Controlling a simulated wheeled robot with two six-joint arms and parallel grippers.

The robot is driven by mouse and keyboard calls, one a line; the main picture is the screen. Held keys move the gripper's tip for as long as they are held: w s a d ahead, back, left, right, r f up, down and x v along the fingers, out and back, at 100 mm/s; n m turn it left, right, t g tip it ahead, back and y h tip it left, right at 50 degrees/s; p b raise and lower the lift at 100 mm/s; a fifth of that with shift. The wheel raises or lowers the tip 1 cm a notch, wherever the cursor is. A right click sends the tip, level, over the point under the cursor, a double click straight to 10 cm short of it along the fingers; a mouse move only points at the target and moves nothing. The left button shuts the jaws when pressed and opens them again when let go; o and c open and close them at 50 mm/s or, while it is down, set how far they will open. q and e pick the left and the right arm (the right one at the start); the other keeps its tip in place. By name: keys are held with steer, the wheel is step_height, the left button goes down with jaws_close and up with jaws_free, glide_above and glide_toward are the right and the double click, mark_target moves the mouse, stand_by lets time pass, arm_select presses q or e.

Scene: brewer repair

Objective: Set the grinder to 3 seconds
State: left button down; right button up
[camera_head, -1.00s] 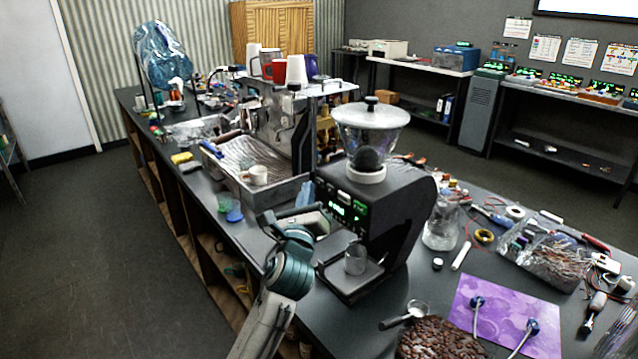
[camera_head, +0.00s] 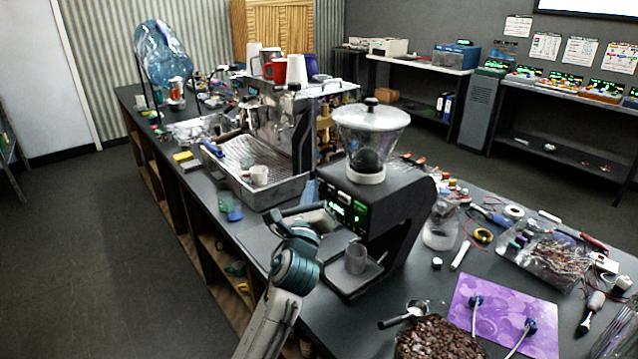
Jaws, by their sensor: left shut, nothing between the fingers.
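The grinder (camera_head: 395,220) is a black machine on the counter with a clear hopper (camera_head: 370,135) on top. Its front panel (camera_head: 346,207) shows small lit green digits and marks, too small to read. A clear cup (camera_head: 356,258) stands on its base under the outlet. My left arm comes up from the bottom, and my left gripper (camera_head: 325,217) is shut and empty at the front panel, close to its lower left part. Whether its tip touches a button I cannot tell. My right gripper is not in view.
An espresso machine (camera_head: 255,185) with a white cup stands behind the grinder to the left. A bowl of coffee beans (camera_head: 440,338), a portafilter (camera_head: 405,314), a purple mat (camera_head: 505,312) and loose tools lie to the right. The floor on the left is clear.

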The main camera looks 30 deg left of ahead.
arm_select(q)
steer(key=shift+w+d+f, duration=0.1)
steer(key=shift+w, duration=0.15)
stand_by(0.3)
steer(key=shift+s+f, duration=0.1)
steer(key=shift+s, duration=0.1)
steer(key=shift+s+a+p, duration=0.3)
steer(key=shift+s+a, duration=0.15)
steer(key=shift+s, duration=0.05)
steer(key=s, duration=0.1)
steer(key=s+a, duration=0.1)
steer(key=s, duration=0.2)
steer(key=shift+s+a, duration=0.3)
steer(key=shift+a, duration=0.05)
stand_by(0.7)
